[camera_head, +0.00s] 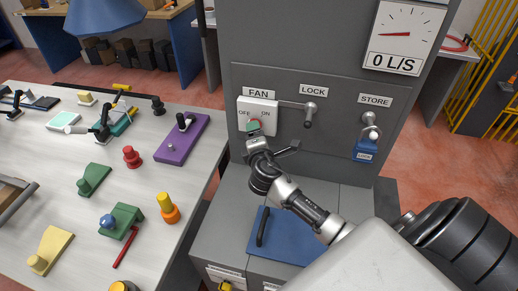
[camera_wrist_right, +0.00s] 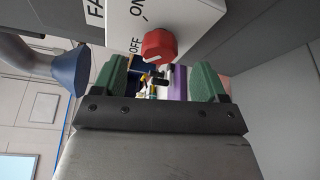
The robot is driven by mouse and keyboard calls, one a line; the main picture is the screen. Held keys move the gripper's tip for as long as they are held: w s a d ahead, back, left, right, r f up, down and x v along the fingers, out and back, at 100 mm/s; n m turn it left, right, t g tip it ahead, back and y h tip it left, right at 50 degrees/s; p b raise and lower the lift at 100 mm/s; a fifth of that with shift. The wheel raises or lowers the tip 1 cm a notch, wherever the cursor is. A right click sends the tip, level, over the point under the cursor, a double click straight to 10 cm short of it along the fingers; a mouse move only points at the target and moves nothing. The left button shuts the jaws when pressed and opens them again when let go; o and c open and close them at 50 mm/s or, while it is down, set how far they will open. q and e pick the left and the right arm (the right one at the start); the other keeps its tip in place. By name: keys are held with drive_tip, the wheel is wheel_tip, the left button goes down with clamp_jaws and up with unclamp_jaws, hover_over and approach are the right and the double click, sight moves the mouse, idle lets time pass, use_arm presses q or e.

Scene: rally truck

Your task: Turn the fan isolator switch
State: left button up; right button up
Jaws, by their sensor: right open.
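The fan isolator switch is a white box (camera_head: 258,108) on the grey cabinet front, under the FAN label, with OFF and ON marked on it. Its red knob (camera_wrist_right: 159,45) shows clearly in the right wrist view, with a pale mark on its near face. In the head view the knob (camera_head: 255,121) is partly hidden by my gripper. My right gripper (camera_head: 253,133) is just below and in front of the knob. In the right wrist view its green fingers (camera_wrist_right: 161,78) are apart, with nothing between them, and the knob lies beyond their tips. My left gripper is out of view.
A lever (camera_head: 308,114) under LOCK stands right of the switch box. A blue padlock (camera_head: 366,150) hangs under STORE. A gauge (camera_head: 404,40) reads 0 L/S. A blue panel with a black handle (camera_head: 263,227) lies below my arm. A cluttered table (camera_head: 75,205) stands at the left.

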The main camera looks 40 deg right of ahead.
drive_tip(key=b+v, duration=0.1)
drive_tip(key=v, duration=0.5)
idle(0.5)
